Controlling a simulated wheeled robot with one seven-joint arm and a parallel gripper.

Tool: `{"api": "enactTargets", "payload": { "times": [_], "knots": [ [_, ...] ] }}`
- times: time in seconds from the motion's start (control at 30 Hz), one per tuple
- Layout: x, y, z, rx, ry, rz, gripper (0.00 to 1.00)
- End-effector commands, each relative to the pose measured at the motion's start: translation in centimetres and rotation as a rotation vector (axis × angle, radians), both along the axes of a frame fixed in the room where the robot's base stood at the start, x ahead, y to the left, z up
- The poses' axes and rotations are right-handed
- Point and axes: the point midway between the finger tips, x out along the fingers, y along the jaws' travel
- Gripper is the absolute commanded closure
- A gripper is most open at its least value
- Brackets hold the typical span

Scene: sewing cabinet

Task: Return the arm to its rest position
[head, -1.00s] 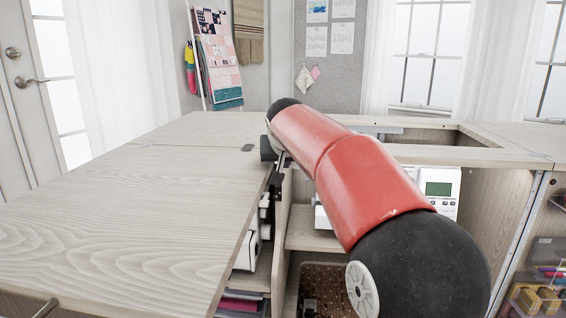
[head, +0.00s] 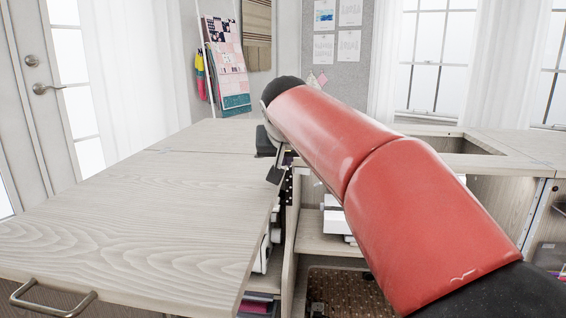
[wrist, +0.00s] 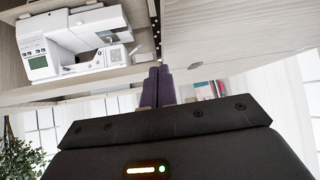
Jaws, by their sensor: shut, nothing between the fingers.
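My gripper (wrist: 157,86) shows in the wrist view, its two dark purple fingers pressed together with nothing between them. It points toward the cabinet, and the wrist view is upside down. In the head view my red arm crosses from the lower right to the centre, and its far end is over the inner edge of the wooden tabletop. My fingers are hidden or too small to make out there.
The sewing cabinet's wooden top (head: 150,220) fills the left, with a metal handle (head: 52,300) at its front. An opening is at the right, with shelves below. A white sewing machine (wrist: 85,42) sits inside the cabinet. A door (head: 30,110) stands at far left.

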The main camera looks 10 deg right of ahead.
Motion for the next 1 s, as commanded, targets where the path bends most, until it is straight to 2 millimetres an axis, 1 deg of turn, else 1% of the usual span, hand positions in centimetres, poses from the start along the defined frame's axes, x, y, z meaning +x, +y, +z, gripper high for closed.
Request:
{"api": "enactTargets", "payload": {
  "times": [0.07, 0.17, 0.27, 0.3, 0.37, 0.4, 0.47, 0.5, 0.6, 0.7, 0.8, 1.0],
  "knots": [
    [-1.3, -0.2, 0.3, -0.002, 0.013, 0.005, 1.0],
    [-4.7, -0.9, 0.2, -0.008, 0.051, 0.022, 1.0],
    [-10.0, -1.9, -1.0, -0.013, 0.112, 0.051, 1.0],
    [-12.4, -2.2, -1.7, -0.012, 0.14, 0.065, 1.0],
    [-15.9, -2.6, -3.2, -0.008, 0.179, 0.084, 1.0],
    [-18.2, -2.8, -4.3, -0.006, 0.203, 0.097, 1.0],
    [-21.4, -3.0, -6.0, 0.0, 0.237, 0.117, 1.0],
    [-23.3, -3.1, -7.2, 0.004, 0.257, 0.128, 1.0],
    [-27.1, -3.1, -9.9, 0.018, 0.297, 0.153, 1.0],
    [-29.6, -3.1, -12.0, 0.026, 0.324, 0.17, 1.0],
    [-30.7, -3.0, -13.1, 0.031, 0.336, 0.179, 1.0],
    [-31.0, -3.0, -13.6, 0.032, 0.341, 0.182, 1.0]
  ]
}}
